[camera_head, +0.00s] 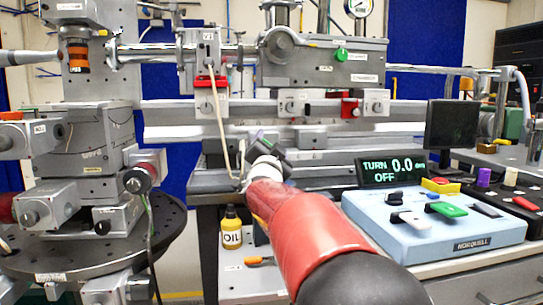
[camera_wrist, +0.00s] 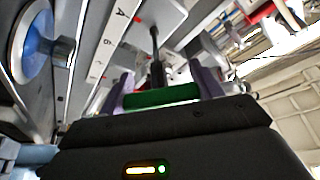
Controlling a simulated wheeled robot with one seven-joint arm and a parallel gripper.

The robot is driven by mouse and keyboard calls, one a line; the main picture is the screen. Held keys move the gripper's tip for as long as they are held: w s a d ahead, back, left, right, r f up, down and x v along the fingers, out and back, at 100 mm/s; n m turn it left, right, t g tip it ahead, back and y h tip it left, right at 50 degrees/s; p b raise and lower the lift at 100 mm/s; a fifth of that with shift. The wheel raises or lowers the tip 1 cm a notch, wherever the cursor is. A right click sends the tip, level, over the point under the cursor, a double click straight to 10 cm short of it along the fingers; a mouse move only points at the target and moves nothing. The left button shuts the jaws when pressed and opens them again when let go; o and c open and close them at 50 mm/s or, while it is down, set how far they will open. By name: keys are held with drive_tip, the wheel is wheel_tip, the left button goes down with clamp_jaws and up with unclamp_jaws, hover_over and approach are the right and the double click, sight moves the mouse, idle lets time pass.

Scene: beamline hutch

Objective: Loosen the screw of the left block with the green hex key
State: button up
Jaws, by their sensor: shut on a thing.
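My gripper (camera_wrist: 163,90) is shut on the green handle of the hex key (camera_wrist: 172,97), which lies between its two purple-grey fingers. The key's dark shaft (camera_wrist: 157,62) points away from the gripper toward grey metal parts. I cannot tell whether its tip sits in a screw. In the head view my gripper (camera_head: 265,146) is below the rail, at the bench's back edge, and the key is not clear there. Grey blocks with round screws sit on the rail, one left (camera_head: 293,103) and one right (camera_head: 375,103). I cannot tell which block the key faces.
A display (camera_head: 390,170) reads "TURN 0.0" and "OFF". A pale blue control box (camera_head: 440,228) stands at the bench's right front. A yellow oil bottle (camera_head: 231,228) stands below on the left. A cable (camera_head: 222,125) hangs close left of my gripper.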

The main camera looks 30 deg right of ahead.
drive_tip(key=shift+n, duration=0.6)
drive_tip(key=shift+y+b, duration=0.3)
drive_tip(key=shift+f+n+t+b, duration=0.2)
drive_tip(key=shift+n+t+b, duration=0.4)
drive_tip(key=shift+n+b, duration=0.4)
drive_tip(key=n+y+b, duration=0.1)
drive_tip(key=n+b, duration=0.1)
drive_tip(key=shift+a+r+n+t, duration=0.1)
drive_tip(key=shift+n+t, duration=0.2)
drive_tip(key=shift+n, duration=0.1)
drive_tip(key=shift+r+n+t+y, duration=0.2)
drive_tip(key=shift+n+t+y, duration=0.1)
drive_tip(key=shift+n+y, duration=0.15)
drive_tip(key=shift+f+b, duration=0.1)
drive_tip(key=shift+b, duration=0.3)
